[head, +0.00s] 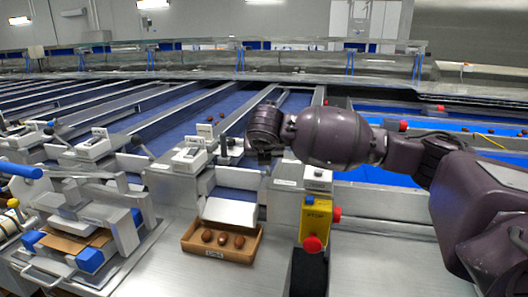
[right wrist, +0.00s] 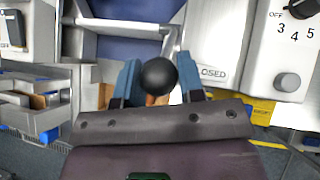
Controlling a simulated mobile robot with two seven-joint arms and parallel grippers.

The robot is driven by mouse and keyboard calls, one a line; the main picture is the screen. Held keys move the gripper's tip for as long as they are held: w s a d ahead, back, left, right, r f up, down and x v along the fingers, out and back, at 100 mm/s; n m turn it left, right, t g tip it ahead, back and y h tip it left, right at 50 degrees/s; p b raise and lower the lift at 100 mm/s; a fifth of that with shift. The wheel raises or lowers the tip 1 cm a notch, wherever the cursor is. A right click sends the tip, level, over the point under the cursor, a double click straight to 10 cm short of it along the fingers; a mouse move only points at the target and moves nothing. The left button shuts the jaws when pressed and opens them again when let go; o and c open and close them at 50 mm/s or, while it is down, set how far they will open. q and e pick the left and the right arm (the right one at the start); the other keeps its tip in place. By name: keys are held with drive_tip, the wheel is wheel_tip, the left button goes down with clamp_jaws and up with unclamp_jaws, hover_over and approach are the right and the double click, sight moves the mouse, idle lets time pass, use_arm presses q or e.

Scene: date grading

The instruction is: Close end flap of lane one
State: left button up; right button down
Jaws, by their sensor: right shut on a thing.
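My right gripper (head: 264,156) comes in from the right in the head view, at the lower end of a blue-belted lane (head: 233,108). In the right wrist view its two blue fingers (right wrist: 157,82) are shut on a black ball knob (right wrist: 157,75) on a lever. In the head view the knob is hidden behind the gripper. A label ending in "LOSED" (right wrist: 213,73) is on the pale housing to the right of the knob. Which panel is the flap, and how far it stands open, I cannot tell. My left gripper is not in view.
A cardboard box (head: 222,254) with several dates stands under a white sloping plate (head: 229,212) at the lane end. A yellow box with red buttons (head: 315,218) is to its right. Similar levers and a metal press with blue blocks (head: 89,260) are to the left.

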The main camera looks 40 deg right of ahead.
drive_tip(key=shift+f, duration=0.1)
idle(0.3)
drive_tip(key=c, duration=0.8)
unclamp_jaws()
drive_tip(key=shift+w, duration=0.15)
drive_tip(key=shift+o, duration=0.2)
drive_tip(key=v, duration=1.1)
drive_tip(key=shift+p, duration=0.4)
drive_tip(key=shift+a+f, duration=0.1)
drive_tip(key=shift+f, duration=0.05)
